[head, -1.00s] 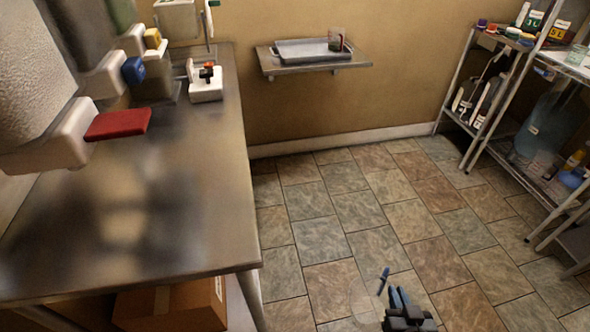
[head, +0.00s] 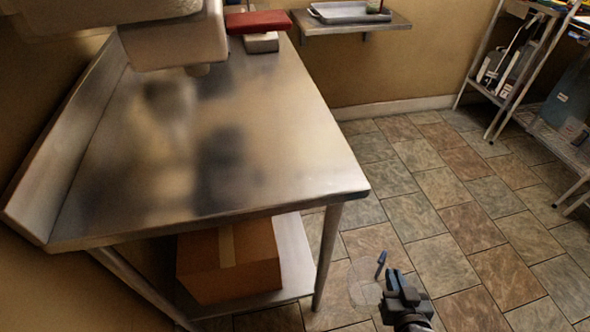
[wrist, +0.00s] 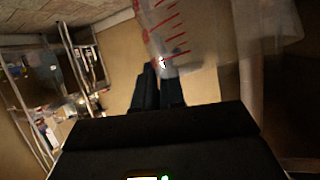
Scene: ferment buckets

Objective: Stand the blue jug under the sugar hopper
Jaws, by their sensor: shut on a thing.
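My gripper (head: 392,284) is at the lower right of the head view, over the floor and right of the steel table. It is shut on a see-through jug with a blue part (head: 381,262). The jug's clear body is faint against the tiles. In the wrist view, a clear wall of the jug (wrist: 165,28) with red measuring marks shows beyond my fingers (wrist: 158,90). A pale hopper (head: 170,42) with a spout below hangs over the table at the upper left. It is cut off by the frame, and I cannot read a label.
A red flap (head: 265,21) shows behind the pale hopper. A wall shelf (head: 345,25) holds a tray. Wire racks (head: 545,130) stand right. The tiled floor between is free.

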